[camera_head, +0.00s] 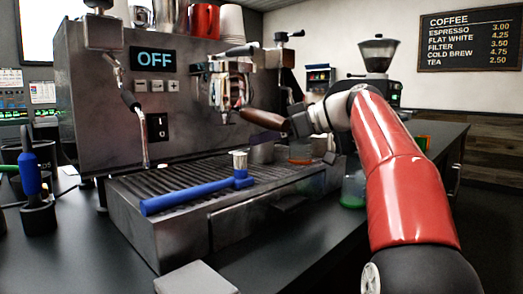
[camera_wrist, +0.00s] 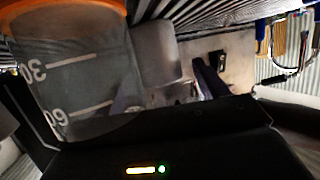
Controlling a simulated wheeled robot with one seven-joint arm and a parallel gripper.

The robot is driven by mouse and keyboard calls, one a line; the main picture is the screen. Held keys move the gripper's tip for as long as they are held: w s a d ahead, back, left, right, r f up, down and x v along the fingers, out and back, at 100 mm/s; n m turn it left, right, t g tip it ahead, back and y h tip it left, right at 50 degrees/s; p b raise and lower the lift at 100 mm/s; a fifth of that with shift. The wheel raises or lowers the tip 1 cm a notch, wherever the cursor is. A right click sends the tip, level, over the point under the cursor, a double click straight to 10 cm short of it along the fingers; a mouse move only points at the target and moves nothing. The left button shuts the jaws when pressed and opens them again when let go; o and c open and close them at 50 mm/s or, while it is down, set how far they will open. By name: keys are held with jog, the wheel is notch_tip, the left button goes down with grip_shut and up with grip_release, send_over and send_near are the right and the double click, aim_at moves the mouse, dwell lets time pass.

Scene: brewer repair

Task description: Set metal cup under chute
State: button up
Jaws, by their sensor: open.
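A small grey metal cup (camera_head: 262,153) stands on the drip tray below the brew head; a grey cup-like shape (camera_wrist: 156,54) in the wrist view is probably the same cup. My gripper (camera_head: 291,124) is open, above and right of the cup, near the end of a brown portafilter handle (camera_head: 262,118). I cannot tell whether the handle lies between the jaws. The coffee grinder (camera_head: 378,58) stands behind my arm at the right; its chute cannot be made out.
An orange-rimmed glass (camera_head: 300,155) stands right of the cup; its 30 and 60 marks show in the wrist view (camera_wrist: 75,85). A green-bottomed vessel (camera_head: 353,190) stands beside my arm.

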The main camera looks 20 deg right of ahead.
jog(key=shift+w+a+f, duration=0.1)
jog(key=shift+w+a, duration=0.05)
jog(key=shift+w, duration=0.05)
jog(key=c, duration=1.1)
jog(key=shift+c, duration=0.2)
